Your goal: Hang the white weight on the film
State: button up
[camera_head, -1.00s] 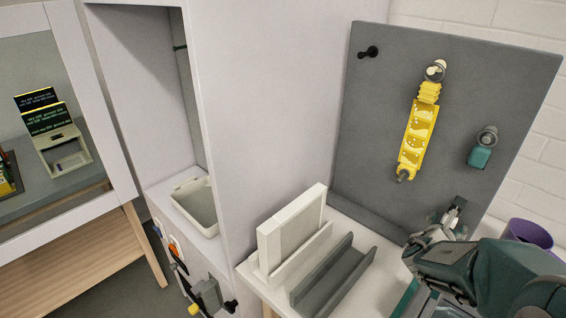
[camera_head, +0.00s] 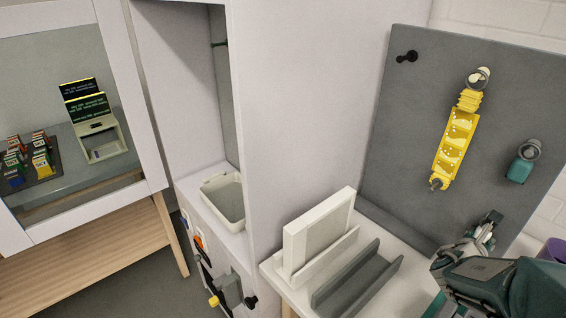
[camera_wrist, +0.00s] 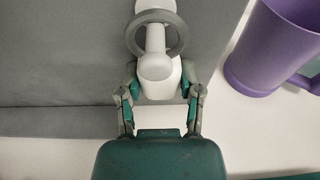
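The white weight (camera_wrist: 160,89) is a pale body below a grey ring (camera_wrist: 182,38) in the wrist view. A white peg with a rounded end (camera_wrist: 155,66) passes through the ring. My gripper (camera_wrist: 160,90) has a finger on each side of the weight, with the teal pads against its sides. In the head view my gripper (camera_head: 488,226) is at the lower right of the grey board, and the weight is not clearly visible. The yellow film strip (camera_head: 456,138) hangs on the board from a peg and ring, with a small hook (camera_head: 438,184) at its lower end.
A teal weight (camera_head: 521,168) hangs from a ring right of the film. A bare black peg (camera_head: 407,56) is at the upper left of the grey board (camera_head: 400,120). A purple mug (camera_wrist: 275,50) stands beside my gripper. White and grey holders (camera_head: 357,280) stand on the table.

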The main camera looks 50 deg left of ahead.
grip_shut()
jog(key=shift+o, duration=2)
grip_release()
grip_shut()
jog(key=shift+s+r, duration=0.2)
jog(key=shift+r, duration=0.35)
jog(key=shift+s, duration=0.1)
jog(key=shift+f+v, duration=0.2)
jog(key=shift+v, duration=0.55)
jog(key=shift+f+v, duration=0.15)
jog(key=shift+v, duration=0.6)
jog(key=shift+s, duration=0.1)
